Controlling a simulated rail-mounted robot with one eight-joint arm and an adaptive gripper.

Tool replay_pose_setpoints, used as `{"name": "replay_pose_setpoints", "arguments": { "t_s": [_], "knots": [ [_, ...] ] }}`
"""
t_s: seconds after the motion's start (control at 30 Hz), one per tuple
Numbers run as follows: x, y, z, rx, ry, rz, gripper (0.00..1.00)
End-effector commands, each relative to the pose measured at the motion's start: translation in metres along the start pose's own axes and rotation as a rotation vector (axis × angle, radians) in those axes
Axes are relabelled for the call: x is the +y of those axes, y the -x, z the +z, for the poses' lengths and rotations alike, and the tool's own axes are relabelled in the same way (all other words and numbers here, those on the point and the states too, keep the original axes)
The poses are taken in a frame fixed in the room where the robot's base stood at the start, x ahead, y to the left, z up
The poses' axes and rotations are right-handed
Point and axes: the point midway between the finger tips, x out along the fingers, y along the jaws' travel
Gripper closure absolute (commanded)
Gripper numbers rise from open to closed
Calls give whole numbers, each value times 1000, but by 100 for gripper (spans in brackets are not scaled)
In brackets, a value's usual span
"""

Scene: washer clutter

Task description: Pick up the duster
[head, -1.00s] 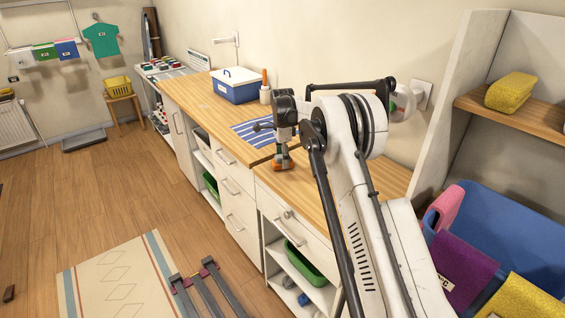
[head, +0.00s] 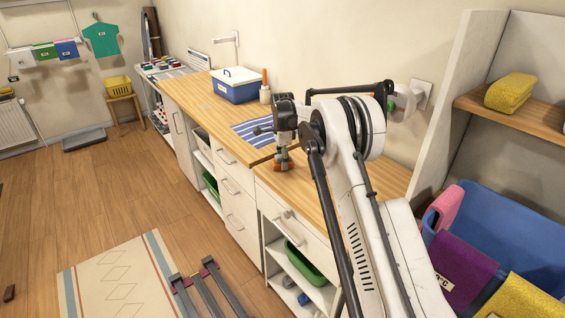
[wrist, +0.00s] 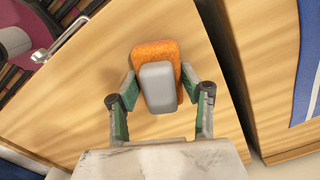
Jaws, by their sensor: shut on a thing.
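The duster, an orange block with a grey raised back, shows in the wrist view (wrist: 154,58) and rests on the wooden counter. In the head view only a small orange part of it (head: 279,166) shows below my gripper. My gripper (wrist: 160,86) has its green-sided fingers on both sides of the duster's grey part, shut on it. In the head view my gripper (head: 283,154) points down at the counter, and the arm hides part of this area.
The wooden counter (head: 323,190) is bare to the right of the duster. A blue bin (head: 515,235) stands at the right.

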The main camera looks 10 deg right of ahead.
Motion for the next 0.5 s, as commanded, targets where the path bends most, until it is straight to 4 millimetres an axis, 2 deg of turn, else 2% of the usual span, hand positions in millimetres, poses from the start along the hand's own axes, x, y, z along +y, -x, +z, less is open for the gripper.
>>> {"name": "replay_pose_setpoints", "arguments": {
  "t_s": [0.23, 0.4, 0.5],
  "knots": [
    [0, 14, 0, 0, 0, 0, 90],
    [0, 43, 0, 0, 0, 0, 90],
    [11, 55, 24, 0, 5, 0, 90]
  ]
}}
